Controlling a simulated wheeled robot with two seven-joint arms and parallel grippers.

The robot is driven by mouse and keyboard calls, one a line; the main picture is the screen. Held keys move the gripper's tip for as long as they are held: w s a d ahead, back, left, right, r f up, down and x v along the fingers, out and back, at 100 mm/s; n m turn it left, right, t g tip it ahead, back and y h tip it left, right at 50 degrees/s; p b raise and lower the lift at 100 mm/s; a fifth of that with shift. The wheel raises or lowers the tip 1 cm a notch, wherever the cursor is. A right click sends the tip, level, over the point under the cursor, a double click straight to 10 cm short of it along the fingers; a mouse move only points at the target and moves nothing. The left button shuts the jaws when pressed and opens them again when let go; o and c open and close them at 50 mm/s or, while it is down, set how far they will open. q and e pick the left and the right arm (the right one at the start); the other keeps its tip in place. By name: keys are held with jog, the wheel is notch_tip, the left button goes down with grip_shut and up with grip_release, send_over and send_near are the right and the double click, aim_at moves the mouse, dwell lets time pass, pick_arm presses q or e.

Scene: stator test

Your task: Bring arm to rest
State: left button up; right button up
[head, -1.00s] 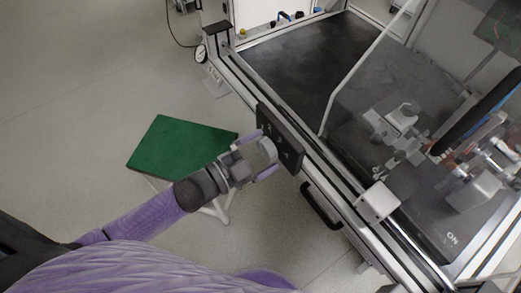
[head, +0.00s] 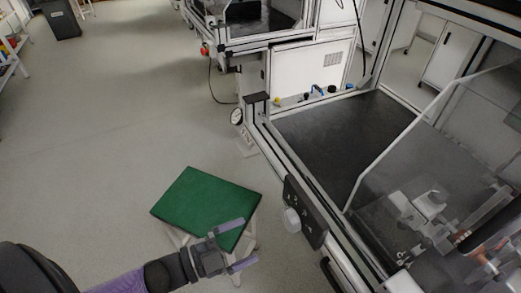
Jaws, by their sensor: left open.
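My left arm (head: 125,281) comes in from the lower left, with a purple sleeve. My left gripper (head: 243,244) is open, its two pale purple fingers apart with nothing between them. In the picture it overlaps the front edge of a green-topped stool (head: 205,208). To its right is a dark control panel (head: 306,212) on the front of the test machine, with a round whitish knob or button (head: 291,220) on its left side. The gripper is apart from the panel. My right gripper is not in view.
The test machine (head: 272,143) with a dark bed (head: 345,135) and a clear tilted cover (head: 440,130) fills the right side. Another machine (head: 250,28) stands at the back. A dark bin (head: 60,18) is at the far left. The grey floor (head: 110,120) at left is open.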

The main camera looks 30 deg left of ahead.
pick_arm(q)
jog(key=s+a+f+n+g+y, duration=0.35)
jog(key=s+f+n+y, duration=0.2)
jog(key=f, duration=0.65)
jog(key=s+a+f+n+g+y, duration=0.35)
jog(key=s+f+y, duration=0.2)
jog(key=f, duration=0.55)
jog(key=s+d+f+n+g, duration=0.2)
jog(key=s+f+g, duration=0.1)
jog(key=s, duration=0.5)
jog(key=s+d+f+n+g, duration=0.2)
jog(key=s+g, duration=0.2)
jog(key=s, duration=0.4)
jog(key=shift+s+f, duration=0.25)
jog(key=shift+f, duration=0.15)
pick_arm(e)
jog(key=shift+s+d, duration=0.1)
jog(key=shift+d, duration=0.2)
pick_arm(q)
jog(key=shift+d, duration=0.1)
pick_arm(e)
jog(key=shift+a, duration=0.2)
pick_arm(q)
jog(key=shift+w, duration=0.1)
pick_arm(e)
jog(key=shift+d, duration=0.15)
